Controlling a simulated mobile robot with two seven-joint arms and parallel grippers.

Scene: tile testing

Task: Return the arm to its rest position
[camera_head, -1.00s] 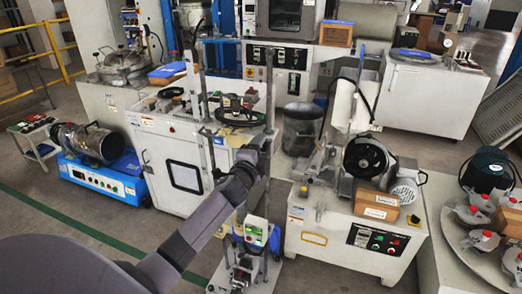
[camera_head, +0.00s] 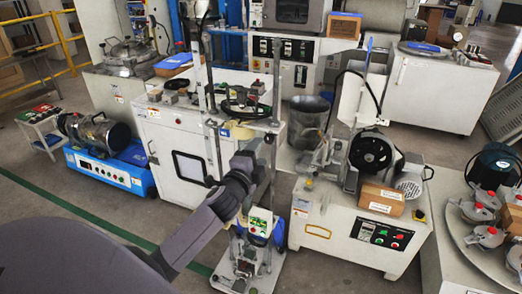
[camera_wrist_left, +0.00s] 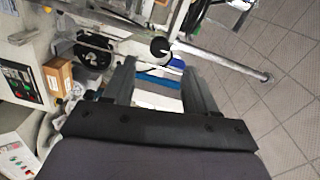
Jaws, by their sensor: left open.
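My left arm comes in from the lower left of the head view. Its dark gripper (camera_head: 256,155) is raised in front of a tall test stand. In the left wrist view the two dark fingers (camera_wrist_left: 158,68) are spread apart. No object is held between them; a blue and white part of the background shows through the gap. In the head view the fingertips are hard to separate from the stand behind them. My right gripper is in neither view.
The test stand (camera_head: 245,272) has a green-white control box (camera_head: 260,221). A white cabinet (camera_head: 165,140) stands behind it. A white machine (camera_head: 325,235) with a cardboard box (camera_head: 381,198) stands to the right. A blue-based cylinder machine (camera_head: 108,172) sits left. Grey floor is clear at lower left.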

